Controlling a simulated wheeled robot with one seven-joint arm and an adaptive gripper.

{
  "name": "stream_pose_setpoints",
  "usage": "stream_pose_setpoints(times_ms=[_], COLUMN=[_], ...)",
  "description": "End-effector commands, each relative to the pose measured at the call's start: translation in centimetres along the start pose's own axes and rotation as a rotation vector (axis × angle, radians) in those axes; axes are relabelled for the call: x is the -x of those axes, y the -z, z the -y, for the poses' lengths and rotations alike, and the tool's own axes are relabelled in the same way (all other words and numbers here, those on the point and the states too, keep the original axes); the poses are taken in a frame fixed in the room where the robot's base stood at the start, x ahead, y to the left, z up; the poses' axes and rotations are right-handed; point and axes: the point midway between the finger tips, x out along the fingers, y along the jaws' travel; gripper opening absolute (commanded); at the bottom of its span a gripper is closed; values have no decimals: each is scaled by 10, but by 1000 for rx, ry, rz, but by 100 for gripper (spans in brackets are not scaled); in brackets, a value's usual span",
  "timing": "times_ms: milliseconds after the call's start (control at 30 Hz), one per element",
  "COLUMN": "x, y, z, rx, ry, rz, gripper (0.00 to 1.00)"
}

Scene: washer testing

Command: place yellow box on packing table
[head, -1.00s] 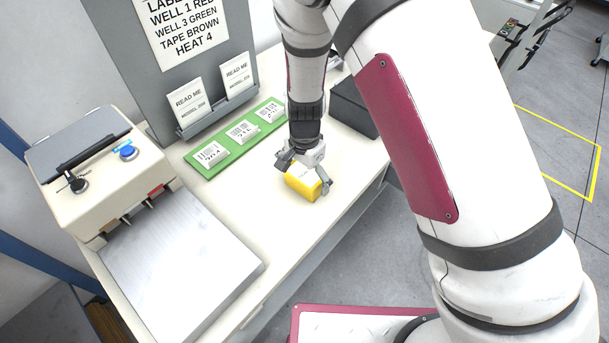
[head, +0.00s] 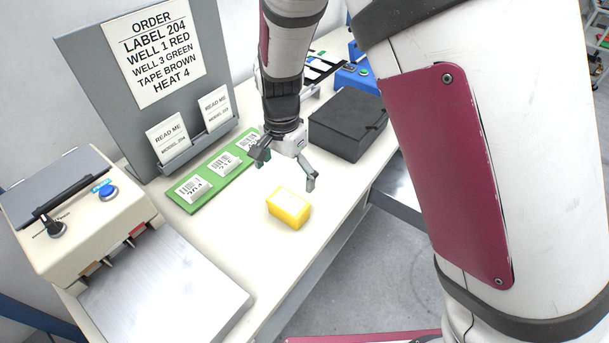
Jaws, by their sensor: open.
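The yellow box (head: 289,208) rests on the white top of the packing table (head: 243,262), near its front edge. My gripper (head: 286,172) is open and empty, above and just behind the box. Its fingers are spread and look apart from the box.
A green strip (head: 211,175) with several white label blocks lies behind the box. A black case (head: 347,122) stands to the right. A beige machine (head: 70,213) with a metal plate (head: 165,295) is at the left. A grey order board (head: 143,90) stands at the back.

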Motion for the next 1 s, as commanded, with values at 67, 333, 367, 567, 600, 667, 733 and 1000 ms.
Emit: stream_pose_setpoints(times_ms=[67,333,367,567,600,667,733,1000], x=[2,18,25,93,107,126,147,207], y=[0,5,6,19,20,22,22,11], z=[0,-7,-10,-55,-66,-84,-106,-194], rx=[0,15,24,126,153,194,243,428], ry=[0,22,30,121,140,166,192,245], rz=[0,7,10,16,10,-3,-25,-165], gripper=[100,100,100,100,100,100,100,100])
